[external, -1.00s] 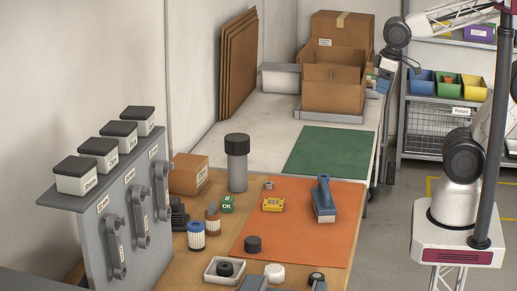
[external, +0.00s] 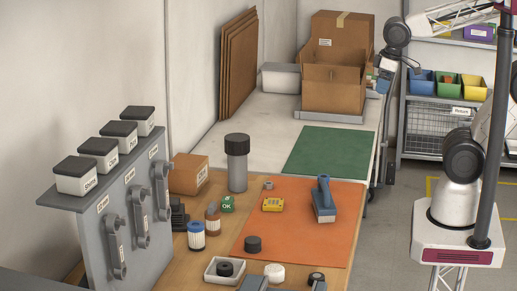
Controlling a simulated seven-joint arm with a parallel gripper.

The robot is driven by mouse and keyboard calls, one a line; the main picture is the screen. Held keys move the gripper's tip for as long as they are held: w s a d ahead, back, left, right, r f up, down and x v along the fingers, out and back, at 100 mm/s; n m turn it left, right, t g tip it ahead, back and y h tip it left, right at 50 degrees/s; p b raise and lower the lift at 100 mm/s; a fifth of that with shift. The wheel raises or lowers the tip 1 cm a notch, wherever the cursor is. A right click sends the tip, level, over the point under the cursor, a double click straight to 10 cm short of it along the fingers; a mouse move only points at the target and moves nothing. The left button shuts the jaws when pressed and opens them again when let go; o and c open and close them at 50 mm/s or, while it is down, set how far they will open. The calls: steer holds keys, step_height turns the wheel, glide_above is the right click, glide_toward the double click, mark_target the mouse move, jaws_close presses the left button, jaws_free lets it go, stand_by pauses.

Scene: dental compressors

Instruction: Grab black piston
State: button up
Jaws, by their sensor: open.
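A short black cylinder (external: 253,244), which may be the black piston, stands on the front left part of the orange mat (external: 295,243). Another black round part (external: 225,268) sits in a small white tray (external: 211,277), and a dark round part (external: 316,278) lies near the front edge; I cannot tell for certain which is the piston. My gripper (external: 384,84) hangs at the far right, beside the cardboard boxes and well away from these parts. It is small here, looks open, and nothing shows in it.
A blue-handled tool (external: 324,200), a yellow block (external: 273,204) and a white round part (external: 274,273) are nearby. A grey rack (external: 125,205) borders the left. The green mat (external: 331,151) is clear.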

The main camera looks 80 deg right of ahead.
steer(key=shift+a, duration=0.1)
steer(key=w+a+f+m+g+y, duration=0.1)
steer(key=w+a+f+m+y, duration=0.15)
steer(key=w+a, duration=0.5)
steer(key=w+a+f+m+g+y, duration=0.1)
steer(key=w+a+f+m+y, duration=0.25)
steer(key=a, duration=0.75)
steer(key=w+a+f+m+g+y, duration=0.1)
steer(key=w+a+m+y, duration=0.15)
steer(key=w+a, duration=0.6)
steer(key=w+a+f+m+y, duration=0.1)
steer(key=w+a+f+m, duration=0.1)
steer(key=a+f, duration=0.3)
steer(key=w+a+f+m+y, duration=0.2)
steer(key=w+a+f+m, duration=0.1)
steer(key=a, duration=0.8)
steer(key=w+a+f+m+y, duration=0.2)
steer(key=a+f+m, duration=0.2)
steer(key=a+f, duration=0.2)
steer(key=shift+w+a+f+m+t, duration=0.15)
steer(key=shift+w+a+f, duration=0.05)
steer(key=shift+a, duration=0.5)
steer(key=shift+w+a+f+m+t, duration=0.1)
steer(key=shift+w+a+f+t, duration=0.05)
steer(key=shift+a, duration=0.55)
steer(key=shift+a+f, duration=0.2)
steer(key=shift+a, duration=0.1)
steer(key=shift+x, duration=1.2)
